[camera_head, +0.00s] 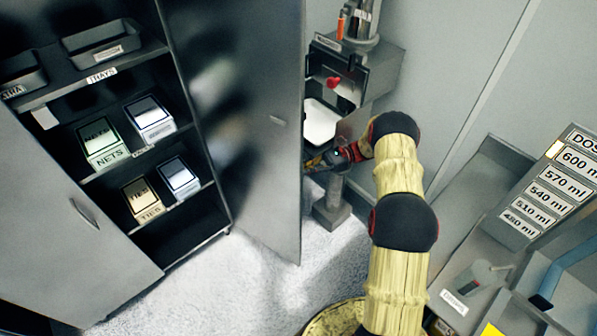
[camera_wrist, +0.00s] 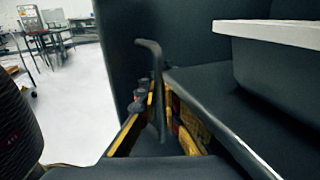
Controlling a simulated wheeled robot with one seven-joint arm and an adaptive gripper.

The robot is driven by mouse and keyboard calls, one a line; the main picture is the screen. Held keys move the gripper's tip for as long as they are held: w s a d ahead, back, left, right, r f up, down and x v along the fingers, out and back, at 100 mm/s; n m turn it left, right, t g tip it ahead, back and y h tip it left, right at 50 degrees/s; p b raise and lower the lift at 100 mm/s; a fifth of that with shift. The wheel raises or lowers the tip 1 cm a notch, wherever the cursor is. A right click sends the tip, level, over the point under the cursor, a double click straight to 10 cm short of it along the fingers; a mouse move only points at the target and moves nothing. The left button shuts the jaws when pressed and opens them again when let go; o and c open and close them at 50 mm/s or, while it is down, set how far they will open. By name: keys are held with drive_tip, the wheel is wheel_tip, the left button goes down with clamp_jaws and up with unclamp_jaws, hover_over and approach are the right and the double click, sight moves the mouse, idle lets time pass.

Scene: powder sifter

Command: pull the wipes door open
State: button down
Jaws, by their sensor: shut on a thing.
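No label reading "wipes" is legible, so I cannot tell for sure which door is the wipes door. A tall grey cabinet door (camera_head: 245,165) stands swung out in the middle of the head view. My gripper (camera_head: 317,162) is just right of its free edge, below a white tray (camera_head: 320,121). In the wrist view my gripper (camera_wrist: 162,112) is closed around a dark bar handle (camera_wrist: 152,55) with a bent top. A dark panel (camera_wrist: 200,40) rises behind the handle. The fingertips and the lower handle are partly hidden.
The open cabinet has shelves (camera_head: 140,160) with nets and ties boxes. Its other door (camera_head: 60,225) stands open at left. A sifter machine (camera_head: 365,75) stands behind my gripper. A labelled dosing bench (camera_head: 475,225) is at right. Pale floor (camera_head: 240,290) is free in front.

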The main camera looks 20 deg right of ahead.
drive_tip(key=c, duration=2)
unclamp_jaws()
drive_tip(key=shift+s, duration=0.1)
drive_tip(key=shift+d, duration=0.1)
drive_tip(key=d, duration=1.2)
